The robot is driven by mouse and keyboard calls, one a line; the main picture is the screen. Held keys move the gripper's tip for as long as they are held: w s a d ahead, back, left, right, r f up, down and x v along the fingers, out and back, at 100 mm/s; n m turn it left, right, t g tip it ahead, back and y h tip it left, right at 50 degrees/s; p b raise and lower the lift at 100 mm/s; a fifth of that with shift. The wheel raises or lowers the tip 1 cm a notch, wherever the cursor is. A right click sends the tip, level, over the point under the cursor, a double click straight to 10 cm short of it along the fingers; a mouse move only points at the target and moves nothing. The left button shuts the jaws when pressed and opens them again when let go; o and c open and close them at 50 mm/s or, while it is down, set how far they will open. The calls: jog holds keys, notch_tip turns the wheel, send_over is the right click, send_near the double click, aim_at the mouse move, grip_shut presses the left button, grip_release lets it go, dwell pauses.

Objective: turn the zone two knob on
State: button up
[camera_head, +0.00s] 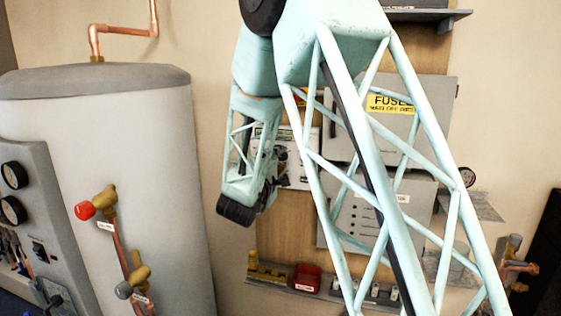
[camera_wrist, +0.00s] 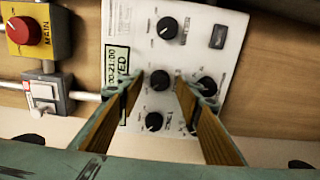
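The white control panel (camera_wrist: 135,25) fills the middle of the wrist view, with several black round knobs and a display reading 00:21:00 and WED. My gripper (camera_wrist: 159,84) is open, its two wood-coloured fingers pointing at the panel. The middle knob (camera_wrist: 160,79) appears between the fingertips; I cannot tell whether they touch it. Another knob (camera_wrist: 167,28) lies above, one (camera_wrist: 207,86) is partly behind the right finger, and one (camera_wrist: 154,122) is below. Their labels are too small to read, so I cannot tell which is zone two. In the head view the panel (camera_head: 301,165) is partly hidden by my arm.
A black rocker switch (camera_wrist: 218,36) is at upper right. In the head view, a grey fuse box (camera_head: 437,100) and a grey tank (camera_head: 150,170) flank my arm.

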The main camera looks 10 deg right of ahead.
jog(key=shift+w+d, duration=0.1)
jog(key=shift+w, duration=0.1)
jog(key=c, duration=0.8)
jog(key=shift+c, duration=0.2)
